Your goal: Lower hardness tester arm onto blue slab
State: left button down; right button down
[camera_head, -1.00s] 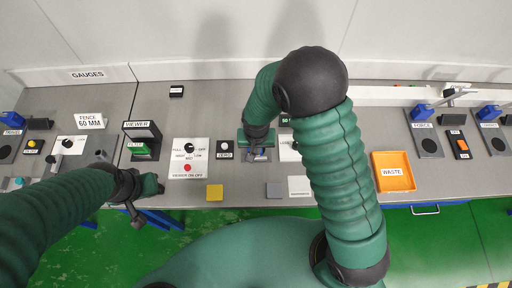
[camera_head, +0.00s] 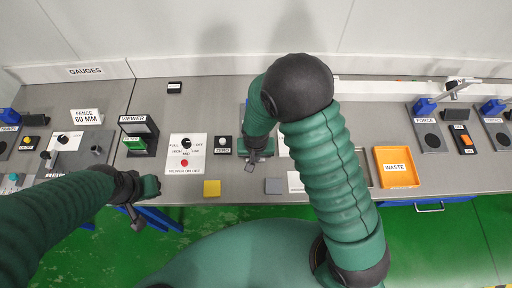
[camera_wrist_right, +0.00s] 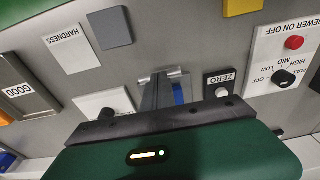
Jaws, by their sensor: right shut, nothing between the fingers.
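My right gripper (camera_head: 252,163) is over the middle of the bench, pointing down, right of the ZERO button (camera_head: 222,145). In the right wrist view its fingers (camera_wrist_right: 162,80) are shut with nothing between them. A strip of blue (camera_wrist_right: 178,93) shows just behind the fingers; I cannot tell whether it is the slab or part of the tester. My gripper and forearm hide most of the hardness tester, so its arm cannot be made out. The HARDNESS card (camera_wrist_right: 75,47) lies nearby. My left gripper (camera_head: 137,212) is at the bench's front left edge; its jaws are unclear.
A yellow block (camera_head: 212,188) and a grey block (camera_head: 273,186) lie near the front edge. A switch panel (camera_head: 186,168) and the viewer (camera_head: 139,137) are to the left. An orange WASTE tray (camera_head: 396,167) and force gauges (camera_head: 428,137) are to the right.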

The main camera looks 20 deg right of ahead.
jog(key=shift+s+f, duration=0.25)
jog(key=shift+s, duration=0.05)
jog(key=r+p, duration=0.1)
jog(key=w+r+p, duration=0.1)
jog(key=r, duration=0.1)
jog(key=r+p, duration=0.1)
jog(key=p, duration=0.1)
jog(key=shift+w+d+r, duration=0.2)
jog(key=shift+w+r, duration=0.05)
jog(key=shift+w, duration=0.05)
jog(key=s+a+r+b, duration=0.1)
jog(key=s+r+b, duration=0.1)
jog(key=r, duration=0.7)
jog(key=shift+s, duration=0.6)
jog(key=shift+r, duration=0.1)
